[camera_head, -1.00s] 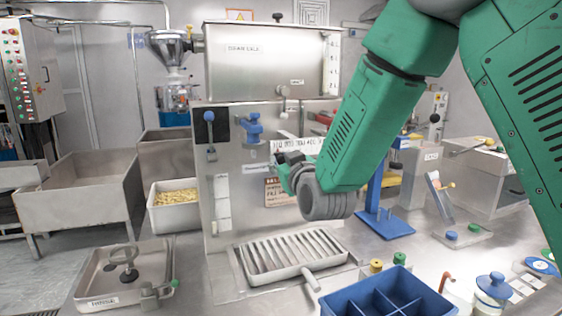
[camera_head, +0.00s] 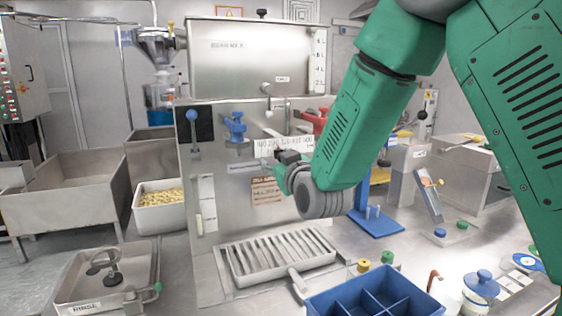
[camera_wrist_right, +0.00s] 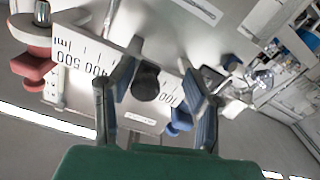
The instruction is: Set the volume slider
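The volume scale (camera_head: 272,144), a white strip with printed numbers, is on the front of the steel machine. In the right wrist view the scale (camera_wrist_right: 75,55) shows upside down, with 500, 400 and 100 legible and the middle hidden. A round black slider knob (camera_wrist_right: 146,82) stands in front of it. My right gripper (camera_head: 279,163) is at the scale. In the wrist view its two fingers (camera_wrist_right: 158,88) are apart, one on each side of the knob. A gap shows on the right; contact on the left is unclear. My left gripper is not in view.
A blue valve (camera_head: 236,127) and a red valve (camera_head: 313,120) flank the scale. Below is a slatted drip tray (camera_head: 232,263). A blue divided box (camera_head: 318,304) and a blue stand (camera_head: 378,222) are at the right.

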